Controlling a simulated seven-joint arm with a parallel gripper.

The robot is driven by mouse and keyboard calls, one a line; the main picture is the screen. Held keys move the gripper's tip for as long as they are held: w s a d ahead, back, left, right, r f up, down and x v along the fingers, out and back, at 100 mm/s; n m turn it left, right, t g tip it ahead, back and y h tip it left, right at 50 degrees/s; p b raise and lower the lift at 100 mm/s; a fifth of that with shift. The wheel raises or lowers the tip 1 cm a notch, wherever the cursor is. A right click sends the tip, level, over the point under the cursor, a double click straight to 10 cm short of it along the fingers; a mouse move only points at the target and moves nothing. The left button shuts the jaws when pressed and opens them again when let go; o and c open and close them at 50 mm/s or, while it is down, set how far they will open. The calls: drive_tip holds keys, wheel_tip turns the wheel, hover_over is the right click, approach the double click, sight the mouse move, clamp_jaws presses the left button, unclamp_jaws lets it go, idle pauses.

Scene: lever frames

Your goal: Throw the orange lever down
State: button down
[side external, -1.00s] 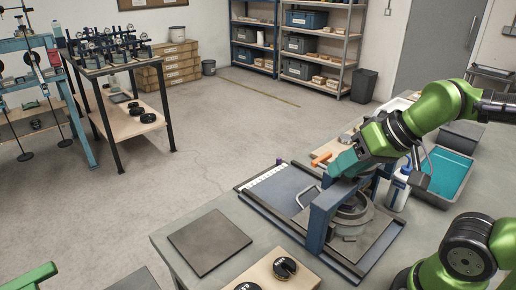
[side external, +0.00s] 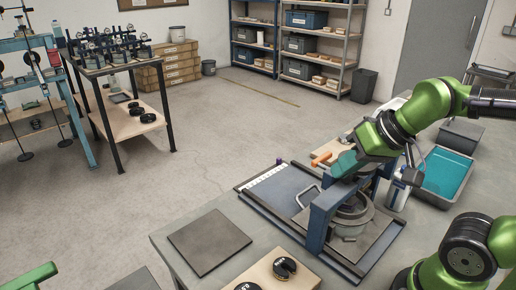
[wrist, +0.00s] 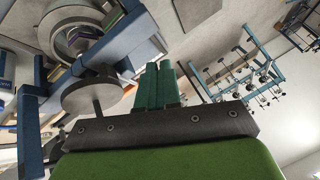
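The orange lever handle (side external: 321,159) shows in the side external view, just left of my gripper's fingers, beside the blue press frame (side external: 319,215). Its shaft is hidden, and I see no orange in the wrist view. My gripper (side external: 340,168) has teal fingers pointing down and left above the frame. In the wrist view, the fingers (wrist: 158,84) lie side by side, shut with nothing visible between them. I cannot tell whether they touch the lever.
The press holds a round grey pot (side external: 352,212) under the blue crossbar, on a dark base. A white bottle (side external: 397,192) and a teal-lined tray (side external: 446,174) stand to the right. A flat dark plate (side external: 209,242) lies at the left of the bench.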

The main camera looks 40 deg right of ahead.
drive_tip(key=w+d+r+m+g, duration=0.2)
drive_tip(key=w+d+m, duration=0.15)
drive_tip(key=w, duration=0.25)
wheel_tip(320, 180, up, 8)
drive_tip(key=m+g+h, duration=0.2)
drive_tip(key=m+g, duration=0.3)
drive_tip(key=m, duration=2.3)
hover_over(327, 155)
drive_tip(key=shift+a+f, duration=0.15)
drive_tip(key=shift+f, duration=0.1)
wheel_tip(327, 155, down, 14)
drive_tip(key=shift+r, duration=0.1)
